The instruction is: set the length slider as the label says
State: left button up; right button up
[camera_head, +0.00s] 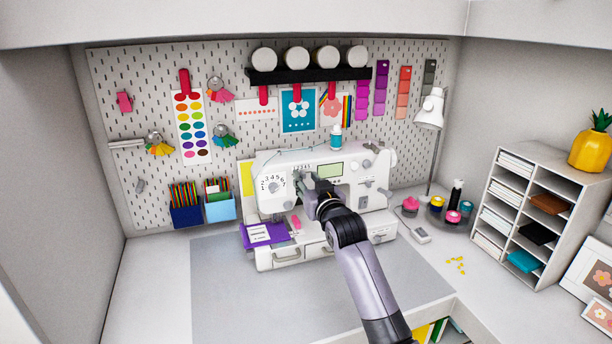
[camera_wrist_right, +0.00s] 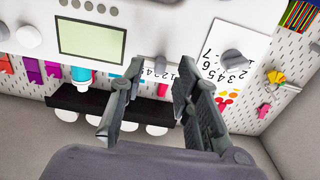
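The white sewing machine (camera_head: 340,185) stands on the table with a numbered dial (camera_head: 272,186) on its left front. A short number scale (camera_head: 301,169) near its top is the likely length slider; its setting is too small to read. My right gripper (camera_head: 311,184) is in front of the machine just below this scale. In the right wrist view, its two fingers (camera_wrist_right: 157,72) are apart and empty, with the scale's printed numbers between them.
The machine's screen (camera_head: 329,170) and several knobs are right of the scale. A grey mat (camera_head: 215,290) has free room in front. Pencil boxes (camera_head: 187,214) stand left, a lamp (camera_head: 430,110) and thread spools (camera_head: 452,216) right.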

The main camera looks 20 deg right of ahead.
jog(key=shift+w, duration=0.6)
grip_shut()
dwell(0.6)
